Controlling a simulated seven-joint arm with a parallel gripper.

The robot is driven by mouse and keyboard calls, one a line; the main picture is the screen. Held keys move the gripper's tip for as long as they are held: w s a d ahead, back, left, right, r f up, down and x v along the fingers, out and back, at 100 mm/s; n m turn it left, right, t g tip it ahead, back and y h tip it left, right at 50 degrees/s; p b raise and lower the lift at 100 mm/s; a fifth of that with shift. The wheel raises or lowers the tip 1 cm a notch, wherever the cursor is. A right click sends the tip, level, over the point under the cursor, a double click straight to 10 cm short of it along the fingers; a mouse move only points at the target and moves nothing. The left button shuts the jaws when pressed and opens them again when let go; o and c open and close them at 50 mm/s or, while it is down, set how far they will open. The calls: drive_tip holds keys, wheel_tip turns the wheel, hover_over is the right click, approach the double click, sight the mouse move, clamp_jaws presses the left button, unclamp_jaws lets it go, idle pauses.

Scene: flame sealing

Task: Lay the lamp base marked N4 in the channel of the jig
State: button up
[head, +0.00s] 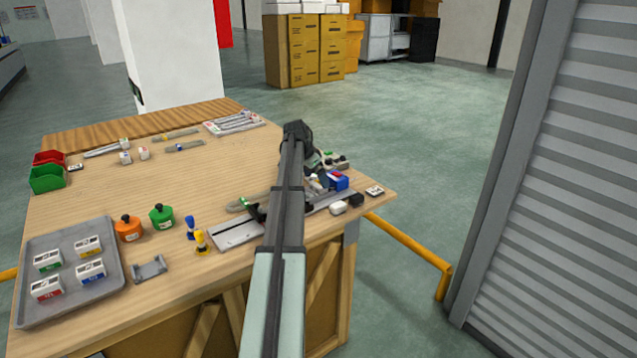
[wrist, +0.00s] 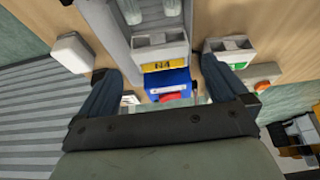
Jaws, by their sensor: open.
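The lamp base marked N4 (wrist: 146,54), a pale block with a yellow label, is near the middle of the wrist view. It sits at the near end of the grey jig (wrist: 112,35), which also shows in the head view (head: 236,231). I cannot tell how fully it lies down in the channel. Two pale tubular parts (wrist: 172,8) are just beyond the base. My gripper (wrist: 157,66) is open, with one finger to each side of the base and visible gaps between. In the head view my arm hides part of the jig.
A blue block with red (wrist: 178,82) lies just nearer than the base. A white block (wrist: 72,52) is at left; a green-labelled block (wrist: 236,44) is at right, close to a finger. A tray (head: 50,252) with several labelled blocks stands at left. The table's middle is clear.

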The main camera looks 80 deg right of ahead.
drive_tip(key=v, duration=1)
drive_tip(key=shift+d, duration=0.15)
